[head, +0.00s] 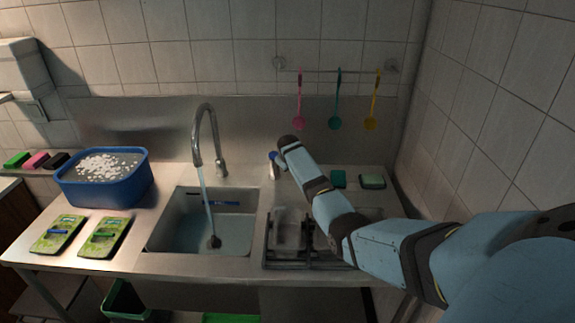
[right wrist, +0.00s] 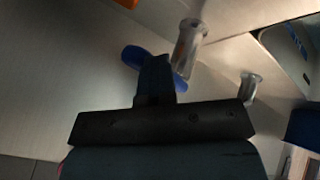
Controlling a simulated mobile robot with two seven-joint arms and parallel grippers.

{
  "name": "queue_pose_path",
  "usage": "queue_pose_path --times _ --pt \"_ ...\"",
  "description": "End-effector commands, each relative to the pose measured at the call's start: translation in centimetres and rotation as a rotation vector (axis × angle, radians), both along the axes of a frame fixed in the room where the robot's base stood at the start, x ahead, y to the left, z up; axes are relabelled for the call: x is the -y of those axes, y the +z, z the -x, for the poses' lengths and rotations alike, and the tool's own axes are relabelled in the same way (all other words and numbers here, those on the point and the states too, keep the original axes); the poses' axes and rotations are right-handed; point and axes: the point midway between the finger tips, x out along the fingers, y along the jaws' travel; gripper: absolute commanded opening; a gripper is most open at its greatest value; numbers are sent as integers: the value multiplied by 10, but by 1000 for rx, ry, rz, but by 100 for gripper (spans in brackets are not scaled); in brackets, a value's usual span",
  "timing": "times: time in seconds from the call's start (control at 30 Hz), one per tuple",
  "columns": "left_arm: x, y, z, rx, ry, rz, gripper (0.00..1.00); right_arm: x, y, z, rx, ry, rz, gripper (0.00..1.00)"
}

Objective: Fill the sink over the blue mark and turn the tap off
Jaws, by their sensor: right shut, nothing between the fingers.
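The sink (head: 158,235) holds some water (head: 185,232), and a dark plug (head: 214,242) shows at its bottom. The blue mark (head: 222,203) is a short strip on the sink's back wall and is visible; I cannot tell the exact water level against it. The tap (head: 196,140) is running, with a stream falling into the sink. The blue-topped tap handle (head: 272,168) stands right of the spout. In the right wrist view my right gripper (right wrist: 155,65) is shut and empty, in front of the blue handle top (right wrist: 132,56); contact is unclear. My left gripper is out of view.
A blue tub (head: 105,188) with white pieces stands left of the sink, with two green packets (head: 58,235) (head: 104,238) before it. A dark rack (head: 290,263) with a clear container (head: 288,230) is right of the sink, under my right arm. Ladles (head: 337,122) hang behind.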

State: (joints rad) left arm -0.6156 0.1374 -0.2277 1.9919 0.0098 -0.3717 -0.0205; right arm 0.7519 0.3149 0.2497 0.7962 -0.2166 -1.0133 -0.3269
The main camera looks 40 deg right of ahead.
Motion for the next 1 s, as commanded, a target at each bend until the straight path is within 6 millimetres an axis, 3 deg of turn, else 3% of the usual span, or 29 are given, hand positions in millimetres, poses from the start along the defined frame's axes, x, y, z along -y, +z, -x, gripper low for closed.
queue_pose_path --times 0.67,1.0 --pt "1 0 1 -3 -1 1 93 3 4 3 1 -4 5 0" --pt "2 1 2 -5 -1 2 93 -24 50 26 4 -1 4 0"
